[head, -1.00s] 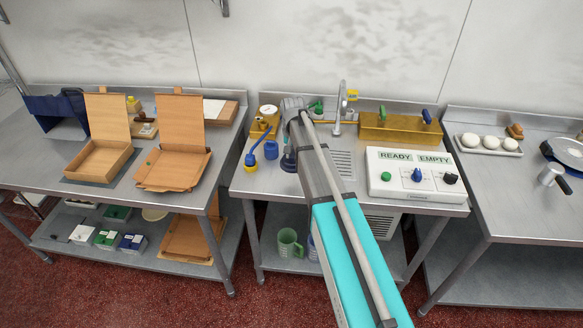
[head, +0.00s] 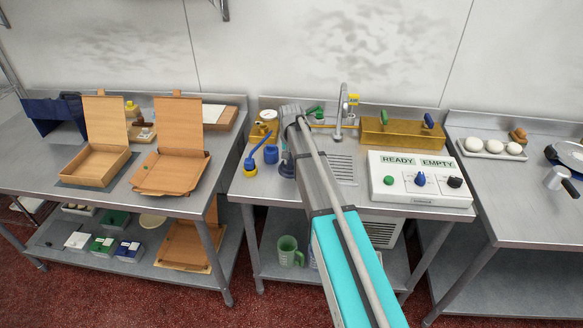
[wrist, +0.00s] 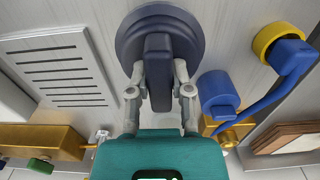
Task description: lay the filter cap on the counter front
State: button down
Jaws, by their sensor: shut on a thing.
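The filter cap (wrist: 160,27) is a dark slate-blue round disc with a raised grip bar across it. In the wrist view my gripper (wrist: 160,92) is shut on this bar, one finger on each side. The cap is over the grey metal counter; whether it touches the surface I cannot tell. In the head view the cap (head: 287,167) shows partly at the left of my arm, near the middle of the counter (head: 278,188). My arm hides the rest of it and the fingers.
A blue cylinder (head: 271,154) and a blue-handled tool with a yellow ring (head: 250,163) lie left of the cap. A slotted drain (head: 342,168) and the READY/EMPTY panel (head: 420,180) are to the right. A brass box (head: 400,135) stands behind. The counter's front-left strip looks clear.

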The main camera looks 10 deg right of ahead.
aim_at(290, 167)
jog(key=shift+w+f+b, duration=0.3)
jog(key=shift+f, duration=0.15)
jog(key=shift+f+b, duration=1.45)
jog(key=shift+f, duration=0.15)
jog(key=c, duration=0.5)
grip_release()
jog(key=shift+c, duration=0.2)
notch_tip(290, 167, up, 12)
jog(key=p, duration=1.2)
jog(key=shift+r, duration=0.2)
